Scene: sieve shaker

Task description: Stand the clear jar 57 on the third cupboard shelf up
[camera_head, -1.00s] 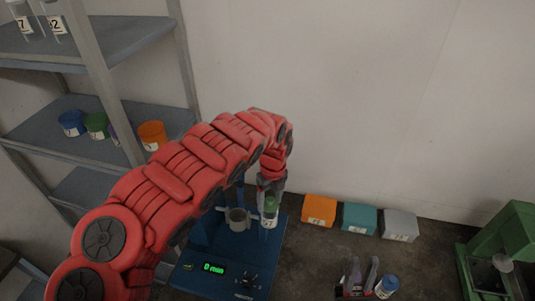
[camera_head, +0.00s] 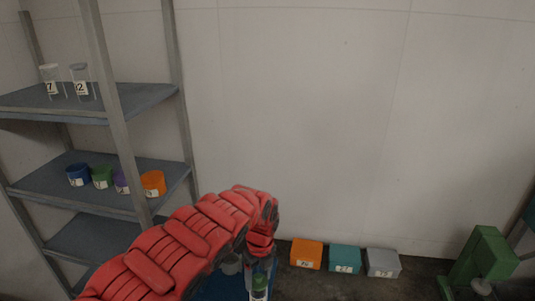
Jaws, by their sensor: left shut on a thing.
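My left gripper (camera_head: 260,268) is at the bottom centre of the head view, its fingers pointing down, partly hidden by its own wrist. It is shut on a small clear jar (camera_head: 259,285) with green in its upper part and a white label. The label is too small to read surely now, and the jar's lower end is near the picture's edge. The cupboard at the left has an upper shelf (camera_head: 135,98), a middle shelf (camera_head: 45,190) and a lower shelf (camera_head: 80,237). My right gripper is out of view.
Two clear labelled jars (camera_head: 50,80) (camera_head: 80,82) stand on the upper shelf, with bare room to their right. Several coloured tubs (camera_head: 153,184) stand on the middle shelf. Orange (camera_head: 306,254), teal (camera_head: 345,259) and grey boxes (camera_head: 382,263) line the wall. A green machine (camera_head: 485,262) stands right.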

